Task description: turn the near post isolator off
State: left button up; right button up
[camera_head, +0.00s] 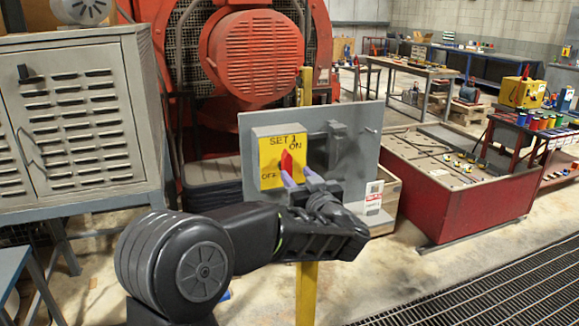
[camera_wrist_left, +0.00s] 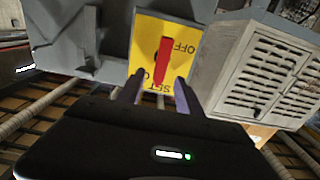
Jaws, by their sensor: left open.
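The near post isolator is a grey box with a yellow face (camera_head: 270,158) marked SET 1, ON and OFF, on a grey panel atop a yellow post. Its red handle (camera_head: 287,161) stands close to upright, nearer the vertical ON line than the OFF mark at lower left. My left gripper (camera_head: 300,179) is open, its purple fingertips just in front of the face's lower right. In the left wrist view the face (camera_wrist_left: 178,35) appears upside down, and the red handle (camera_wrist_left: 162,62) lines up with the gap between the fingertips (camera_wrist_left: 158,86). I cannot tell whether they touch it.
A grey louvred cabinet (camera_head: 75,120) stands at left and a red engine (camera_head: 262,50) behind the panel. A grey switch fitting (camera_head: 328,145) sits beside the yellow face. A red-sided bench (camera_head: 470,205) stands at right, with floor grating (camera_head: 490,285) in front.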

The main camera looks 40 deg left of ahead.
aim_at(289, 166)
pick_arm(q)
jog(key=p+x, duration=0.1)
jog(key=x, duration=0.5)
jog(key=shift+a, duration=0.1)
jog(key=shift+c, duration=0.3)
grip_shut()
